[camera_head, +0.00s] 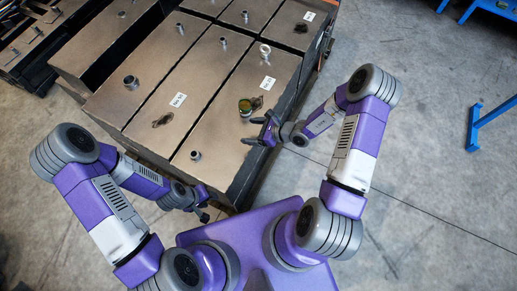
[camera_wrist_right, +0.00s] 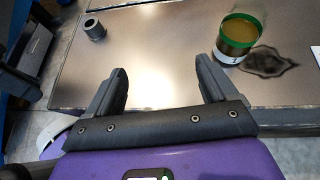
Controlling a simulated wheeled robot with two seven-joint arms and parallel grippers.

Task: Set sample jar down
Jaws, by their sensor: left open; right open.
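The sample jar (camera_head: 245,107), with a green rim and yellowish contents, stands upright on the grey metal top of the nearest right box (camera_head: 215,135). It also shows in the right wrist view (camera_wrist_right: 240,36), beside a dark patch (camera_wrist_right: 270,62). My right gripper (camera_head: 259,132) is open and empty at the box's right edge, just below the jar in the head view. In the wrist view the jar is beyond the right fingertip, apart from it, and nothing is between the fingers (camera_wrist_right: 160,78). My left gripper (camera_head: 204,204) is open and empty, low beside the box's front.
Short grey pipe stubs stand up from the box tops, one near the front (camera_head: 196,155) and one in the wrist view (camera_wrist_right: 95,29). A white label (camera_head: 267,83) lies behind the jar. A blue stand (camera_head: 490,122) is far right. Floor between is clear.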

